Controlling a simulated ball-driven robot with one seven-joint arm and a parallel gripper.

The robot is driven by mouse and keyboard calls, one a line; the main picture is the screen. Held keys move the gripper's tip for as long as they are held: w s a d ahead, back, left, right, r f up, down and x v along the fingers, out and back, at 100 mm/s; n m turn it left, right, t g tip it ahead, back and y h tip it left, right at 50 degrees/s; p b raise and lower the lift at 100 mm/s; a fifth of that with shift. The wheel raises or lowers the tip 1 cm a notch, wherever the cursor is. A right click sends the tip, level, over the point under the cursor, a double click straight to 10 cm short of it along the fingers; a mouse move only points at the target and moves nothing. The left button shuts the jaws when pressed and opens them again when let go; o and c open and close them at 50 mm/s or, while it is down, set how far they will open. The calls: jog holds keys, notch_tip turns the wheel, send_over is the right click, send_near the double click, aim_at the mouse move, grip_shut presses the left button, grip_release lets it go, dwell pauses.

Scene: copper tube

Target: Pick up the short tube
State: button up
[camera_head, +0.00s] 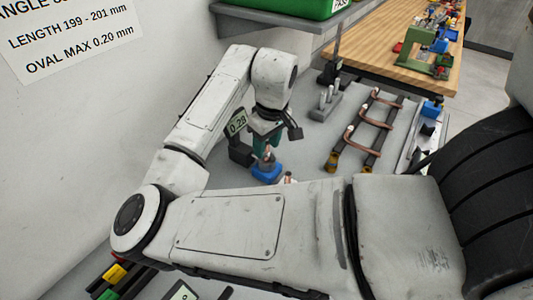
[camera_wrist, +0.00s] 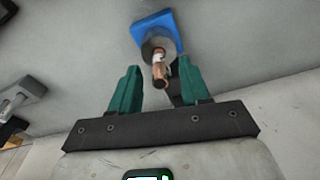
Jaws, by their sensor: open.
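A short copper tube (camera_wrist: 160,74) shows in the wrist view, standing out from a round grey seat on a blue base (camera_wrist: 157,22). My gripper (camera_wrist: 158,69) has green fingers spread apart, one on each side of the tube, with a visible gap to both. In the head view my gripper (camera_head: 265,147) is pointed down just above the blue base (camera_head: 266,174). The tube is mostly hidden there by the fingers. Whether the fingertips reach down level with the tube is hard to tell.
A dark rack (camera_head: 364,132) with several bent copper tubes lies to the right on the grey bench. A grey block with upright pins (camera_head: 325,104) stands behind. A green bin (camera_head: 290,6) sits on a shelf above. A wooden table (camera_head: 390,55) is at the back right.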

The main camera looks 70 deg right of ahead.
jog(key=shift+f, duration=0.6)
grip_shut()
